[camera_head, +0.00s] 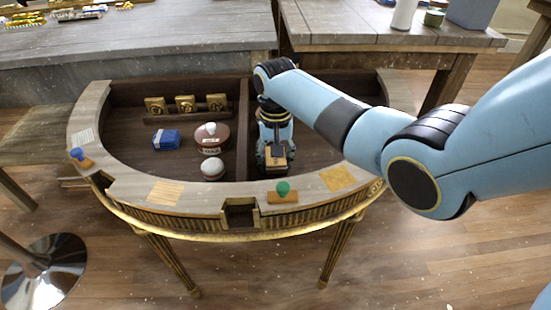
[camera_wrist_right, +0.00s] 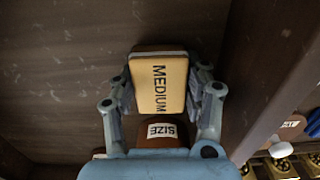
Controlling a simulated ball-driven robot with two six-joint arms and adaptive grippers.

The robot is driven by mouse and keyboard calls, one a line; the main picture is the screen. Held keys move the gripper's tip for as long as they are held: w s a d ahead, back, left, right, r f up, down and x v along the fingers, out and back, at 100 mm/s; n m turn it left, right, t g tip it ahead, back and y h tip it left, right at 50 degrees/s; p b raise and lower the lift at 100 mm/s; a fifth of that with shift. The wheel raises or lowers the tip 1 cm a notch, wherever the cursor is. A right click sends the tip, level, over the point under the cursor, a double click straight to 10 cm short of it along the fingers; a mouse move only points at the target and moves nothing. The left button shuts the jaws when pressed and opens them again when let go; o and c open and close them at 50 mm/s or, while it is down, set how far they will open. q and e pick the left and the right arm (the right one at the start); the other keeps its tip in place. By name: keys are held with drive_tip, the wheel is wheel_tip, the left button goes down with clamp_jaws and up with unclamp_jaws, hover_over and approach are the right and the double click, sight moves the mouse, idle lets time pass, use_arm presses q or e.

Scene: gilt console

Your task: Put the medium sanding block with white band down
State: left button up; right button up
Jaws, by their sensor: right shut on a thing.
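Whether the block touches the compartment floor (camera_head: 318,150) cannot be told. My left gripper is not in view.
A wooden divider (camera_head: 243,125) stands just left of the gripper. The left compartment holds a blue block (camera_head: 166,139), a brown banded object (camera_head: 212,137) and a smaller round one (camera_head: 213,169). A green-knobbed stamp (camera_head: 283,193) sits on the front rim.

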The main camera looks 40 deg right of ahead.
drive_tip(key=shift+f, duration=0.1)
drive_tip(key=o, duration=1.2)
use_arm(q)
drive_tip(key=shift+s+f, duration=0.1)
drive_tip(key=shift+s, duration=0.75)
use_arm(e)
drive_tip(key=shift+r, duration=0.3)
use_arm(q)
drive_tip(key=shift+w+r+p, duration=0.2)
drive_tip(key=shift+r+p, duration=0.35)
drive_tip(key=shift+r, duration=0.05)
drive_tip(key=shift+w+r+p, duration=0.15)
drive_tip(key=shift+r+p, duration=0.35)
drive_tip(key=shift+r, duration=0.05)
use_arm(e)
wheel_tip(320, 180, up, 12)
drive_tip(key=shift+f, duration=0.2)
drive_tip(key=shift+s, duration=0.1)
